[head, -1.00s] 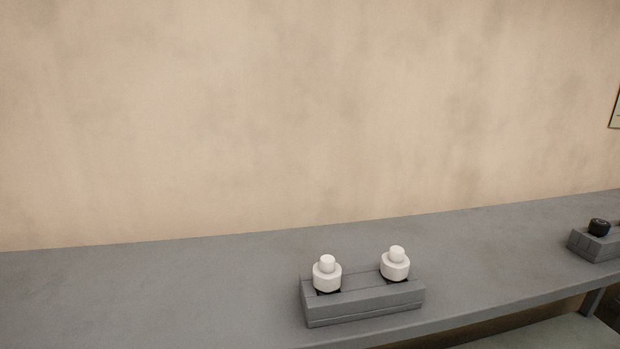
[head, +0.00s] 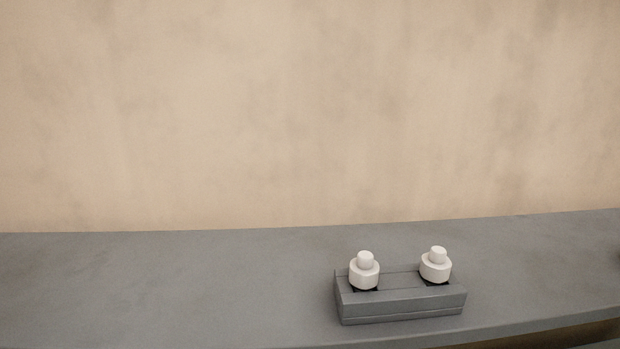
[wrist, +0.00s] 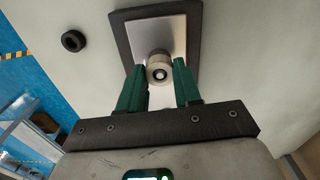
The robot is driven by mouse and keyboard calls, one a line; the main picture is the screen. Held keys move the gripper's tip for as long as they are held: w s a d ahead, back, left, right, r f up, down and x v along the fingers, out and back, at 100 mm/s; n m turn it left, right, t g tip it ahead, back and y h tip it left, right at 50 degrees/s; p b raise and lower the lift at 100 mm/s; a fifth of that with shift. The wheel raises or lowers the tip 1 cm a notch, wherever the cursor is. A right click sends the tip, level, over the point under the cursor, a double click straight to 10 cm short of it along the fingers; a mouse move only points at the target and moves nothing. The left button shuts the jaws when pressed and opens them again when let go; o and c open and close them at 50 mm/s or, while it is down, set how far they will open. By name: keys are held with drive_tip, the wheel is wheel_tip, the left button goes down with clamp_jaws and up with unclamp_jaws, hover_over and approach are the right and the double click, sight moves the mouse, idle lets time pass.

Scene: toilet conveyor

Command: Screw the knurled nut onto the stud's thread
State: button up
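In the wrist view a short silver cylinder (wrist: 158,66), with a dark ring and a pale centre in its end, stands out from a metal plate (wrist: 176,33) in a dark frame. It looks like the stud. A black ring (wrist: 73,41), which may be the knurled nut, lies apart on the pale surface to the left. My gripper (wrist: 159,66) has two green fingers spread apart, one on each side of the cylinder's end. I see no clear grip on it; the exact depth between tips and cylinder is hard to judge. My gripper is not in the head view.
In the head view a grey block (head: 402,304) holding two white capped pieces (head: 365,272) (head: 436,266) sits on a long grey shelf (head: 180,285) against a beige wall (head: 300,110). Blue floor (wrist: 45,85) shows at the left of the wrist view.

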drive_tip(key=c, duration=0.3)
drive_tip(key=m+b, duration=0.1)
drive_tip(key=m, duration=0.2)
drive_tip(key=shift+f, duration=0.1)
drive_tip(key=shift+m, duration=1.1)
drive_tip(key=shift+b, duration=0.35)
drive_tip(key=shift+m+b, duration=0.45)
drive_tip(key=shift+m, duration=0.65)
drive_tip(key=shift+m+b, duration=0.35)
drive_tip(key=shift+m, duration=1.05)
